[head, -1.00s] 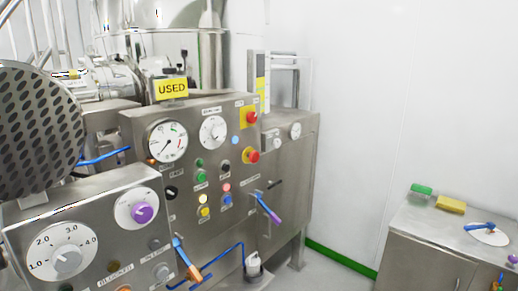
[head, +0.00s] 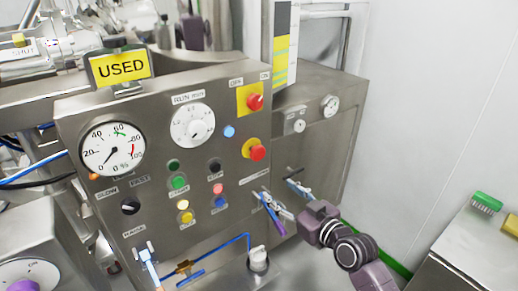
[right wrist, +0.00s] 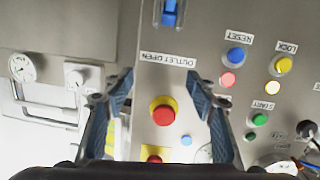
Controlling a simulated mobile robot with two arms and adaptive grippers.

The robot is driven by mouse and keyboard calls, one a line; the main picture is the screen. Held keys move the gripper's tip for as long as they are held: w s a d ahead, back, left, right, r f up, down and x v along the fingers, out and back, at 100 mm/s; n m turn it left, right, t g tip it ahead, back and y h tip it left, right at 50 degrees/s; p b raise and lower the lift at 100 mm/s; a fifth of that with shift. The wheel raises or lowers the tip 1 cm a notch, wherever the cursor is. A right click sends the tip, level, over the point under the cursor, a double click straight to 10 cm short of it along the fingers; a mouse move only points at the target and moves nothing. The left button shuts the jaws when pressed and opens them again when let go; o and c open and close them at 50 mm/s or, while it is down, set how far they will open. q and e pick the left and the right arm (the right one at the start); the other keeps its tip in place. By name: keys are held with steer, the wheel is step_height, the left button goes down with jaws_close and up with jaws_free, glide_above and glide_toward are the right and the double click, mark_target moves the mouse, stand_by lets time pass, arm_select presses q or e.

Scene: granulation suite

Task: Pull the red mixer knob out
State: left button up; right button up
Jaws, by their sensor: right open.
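Two red knobs are on the steel control panel (head: 150,120). The upper red knob (head: 255,101) sits on a yellow square beside an OFF/ON label. The lower red knob (head: 257,152) has a yellow ring. I cannot tell for sure which is the mixer's. My right gripper (head: 281,193) is open and empty, below and right of the lower knob. In the right wrist view, turned upside down, the ringed red knob (right wrist: 163,111) shows between the spread fingers (right wrist: 160,80), apart from them. The other red knob (right wrist: 154,158) is partly hidden at the bottom edge. My left gripper is out of view.
A round gauge (head: 112,148), a white dial (head: 193,124) and several coloured buttons crowd the panel. A yellow USED sign (head: 121,67) stands on top. A steel cabinet (head: 468,250) is at right.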

steer(key=n+y, duration=0.1)
steer(key=y, duration=0.1)
glide_toward(260, 156)
steer(key=x, duration=0.3)
steer(key=shift+t, duration=0.3)
steer(key=p+x, duration=0.2)
steer(key=x, duration=0.4)
steer(key=shift+s+a, duration=0.1)
steer(key=shift+a, duration=0.05)
steer(key=shift+w+a, duration=0.3)
steer(key=shift+w, duration=0.25)
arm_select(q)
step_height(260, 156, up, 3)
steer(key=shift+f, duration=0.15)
